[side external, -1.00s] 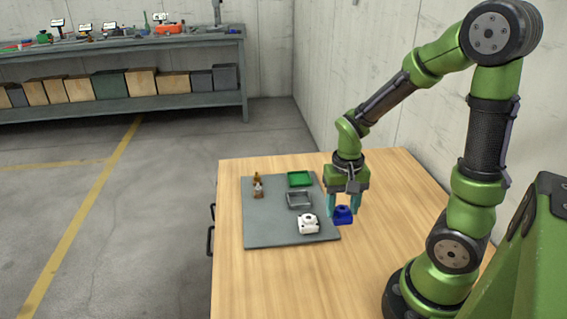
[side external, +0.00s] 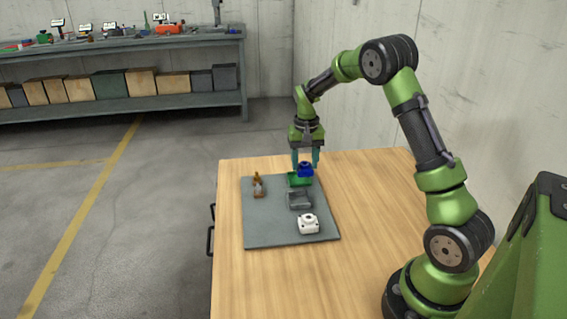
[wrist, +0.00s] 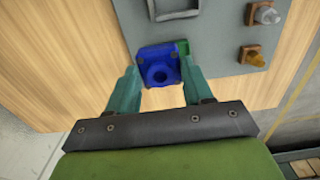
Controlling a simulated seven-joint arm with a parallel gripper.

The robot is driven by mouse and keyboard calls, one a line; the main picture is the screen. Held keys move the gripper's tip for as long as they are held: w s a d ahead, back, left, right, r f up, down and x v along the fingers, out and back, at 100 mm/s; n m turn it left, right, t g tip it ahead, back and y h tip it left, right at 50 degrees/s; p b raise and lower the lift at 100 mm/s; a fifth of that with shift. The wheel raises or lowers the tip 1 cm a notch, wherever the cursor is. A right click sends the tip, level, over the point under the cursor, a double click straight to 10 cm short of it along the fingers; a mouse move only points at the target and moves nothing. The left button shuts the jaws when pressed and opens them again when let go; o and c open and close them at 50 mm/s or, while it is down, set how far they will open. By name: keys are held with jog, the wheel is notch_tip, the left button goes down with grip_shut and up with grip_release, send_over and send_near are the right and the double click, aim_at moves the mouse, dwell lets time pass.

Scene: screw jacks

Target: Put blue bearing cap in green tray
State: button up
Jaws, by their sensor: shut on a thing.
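The blue bearing cap (side external: 305,170) is held between the teal fingers of my gripper (side external: 306,160), which is shut on it. In the side view the cap is in front of and above the green tray (side external: 294,182), whose right part is hidden. Whether the cap touches the tray I cannot tell. In the wrist view the blue cap (wrist: 160,72) sits between the fingertips (wrist: 160,85), and only a small corner of the green tray (wrist: 182,47) shows behind it.
A grey mat (side external: 265,225) lies on the wooden table. On it are a grey tray (side external: 300,200), a white bearing cap (side external: 308,224) and small brown and metal jack parts (side external: 258,186). The grey tray also shows in the wrist view (wrist: 192,14). The mat's front left is clear.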

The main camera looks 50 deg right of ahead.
aim_at(299, 180)
jog(key=shift+w+d+f, duration=0.1)
jog(key=shift+w+d, duration=0.2)
jog(key=shift+w, duration=0.35)
jog(key=shift+w+d, duration=0.3)
jog(key=shift+w, duration=0.3)
jog(key=shift+f, duration=1.75)
jog(key=o, duration=1.3)
jog(key=shift+f, duration=0.2)
jog(key=shift+o, duration=0.2)
